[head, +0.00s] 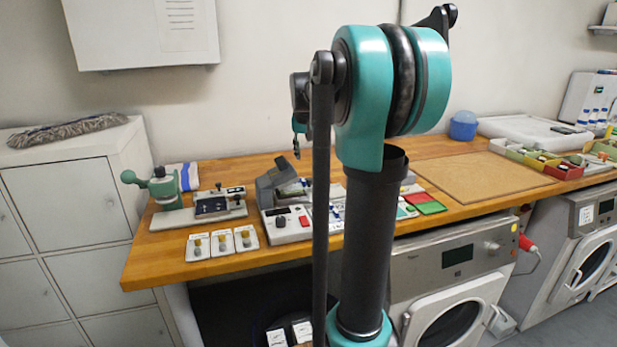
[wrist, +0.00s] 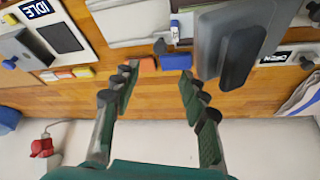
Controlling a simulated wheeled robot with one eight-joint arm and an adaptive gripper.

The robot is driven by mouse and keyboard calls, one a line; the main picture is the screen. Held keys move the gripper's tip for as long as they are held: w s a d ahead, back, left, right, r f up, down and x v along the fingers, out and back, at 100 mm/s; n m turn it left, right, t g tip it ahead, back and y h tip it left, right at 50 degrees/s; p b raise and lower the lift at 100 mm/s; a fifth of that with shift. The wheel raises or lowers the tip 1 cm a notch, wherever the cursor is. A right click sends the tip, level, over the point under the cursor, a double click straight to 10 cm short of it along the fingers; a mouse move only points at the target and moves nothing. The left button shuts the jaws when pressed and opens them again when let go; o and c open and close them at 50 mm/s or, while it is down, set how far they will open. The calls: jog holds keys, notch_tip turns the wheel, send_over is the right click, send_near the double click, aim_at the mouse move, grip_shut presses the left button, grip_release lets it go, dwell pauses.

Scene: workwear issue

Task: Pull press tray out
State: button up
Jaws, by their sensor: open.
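A press with a raised grey lid (head: 277,183) stands on the wooden bench in the head view. Its pale control box (head: 287,225) has a red button, and my arm hides part of the unit. Which part is the tray cannot be told for sure. In the wrist view, a dark grey block with a darker rounded bar (wrist: 243,56) sits right of my gripper (wrist: 158,76). My gripper is open, with nothing between its fingers, over the bench wood. It is not clearly seen in the head view.
A green hand press (head: 165,188) and several small cards stand on the bench (head: 160,265) at left. A brown mat (head: 480,175) lies clear at right. In the wrist view, small orange and blue blocks (wrist: 176,62) lie just beyond the fingertips.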

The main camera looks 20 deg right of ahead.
aim_at(309, 179)
jog(key=x, duration=1.1)
jog(key=shift+w+f, duration=0.2)
jog(key=shift+f, duration=0.1)
jog(key=shift+c, duration=0.6)
grip_shut()
